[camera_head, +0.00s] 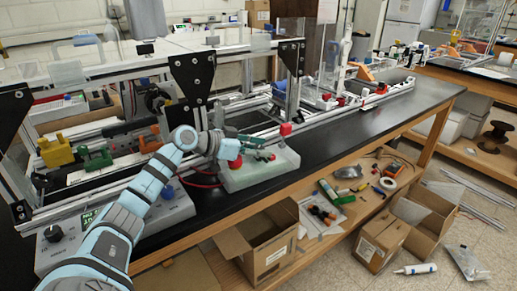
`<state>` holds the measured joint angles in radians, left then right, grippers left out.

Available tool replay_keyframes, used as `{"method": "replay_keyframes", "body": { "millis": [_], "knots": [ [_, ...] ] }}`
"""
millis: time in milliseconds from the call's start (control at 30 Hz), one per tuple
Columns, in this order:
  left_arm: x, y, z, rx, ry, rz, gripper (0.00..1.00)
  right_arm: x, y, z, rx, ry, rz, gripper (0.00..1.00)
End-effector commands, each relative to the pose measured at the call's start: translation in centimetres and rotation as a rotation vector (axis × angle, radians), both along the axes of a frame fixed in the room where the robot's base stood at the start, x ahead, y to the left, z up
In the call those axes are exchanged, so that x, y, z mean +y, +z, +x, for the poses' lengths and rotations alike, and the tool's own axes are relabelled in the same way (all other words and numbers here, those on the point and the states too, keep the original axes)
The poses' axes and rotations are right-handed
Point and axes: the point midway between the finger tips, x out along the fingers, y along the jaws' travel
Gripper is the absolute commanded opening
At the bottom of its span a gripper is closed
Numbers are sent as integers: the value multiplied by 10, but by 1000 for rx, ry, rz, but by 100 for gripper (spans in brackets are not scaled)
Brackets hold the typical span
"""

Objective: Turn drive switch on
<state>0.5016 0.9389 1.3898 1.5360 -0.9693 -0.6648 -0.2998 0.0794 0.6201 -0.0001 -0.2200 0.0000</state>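My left arm comes in from the lower left. Its gripper (246,141) hangs over a pale switch box (262,174) at the front edge of the black bench. The fingers are small and dark here, and I cannot tell whether they are open or shut. The box carries a red knob (235,161) near my wrist and small green and red parts below the gripper. Which part is the drive switch is not clear, and contact cannot be told. My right gripper is out of view.
A grey control unit (57,254) with a black knob and green display sits at the left, partly behind my arm. The aluminium extrusion frame (120,72) stands behind the box. The black bench top (345,133) is clear to the right. Open cardboard boxes (268,240) stand below.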

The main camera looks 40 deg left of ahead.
Motion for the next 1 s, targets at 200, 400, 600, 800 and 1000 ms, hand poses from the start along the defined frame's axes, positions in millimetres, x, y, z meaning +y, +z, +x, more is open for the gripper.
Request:
{"method": "replay_keyframes", "body": {
  "millis": [200, 400, 600, 800, 1000],
  "knots": [
    [1, 1, -1, -2, 1, 1, 36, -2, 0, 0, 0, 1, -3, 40],
    [12, 10, -24, 4, 2, 8, 36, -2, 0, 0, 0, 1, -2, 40],
    [26, 22, -55, 4, -5, 8, 36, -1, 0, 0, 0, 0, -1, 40],
    [29, 28, -62, 1, 0, 3, 36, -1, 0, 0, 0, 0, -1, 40],
    [29, 29, -62, 0, 2, 1, 36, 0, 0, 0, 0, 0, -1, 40]
  ]
}}
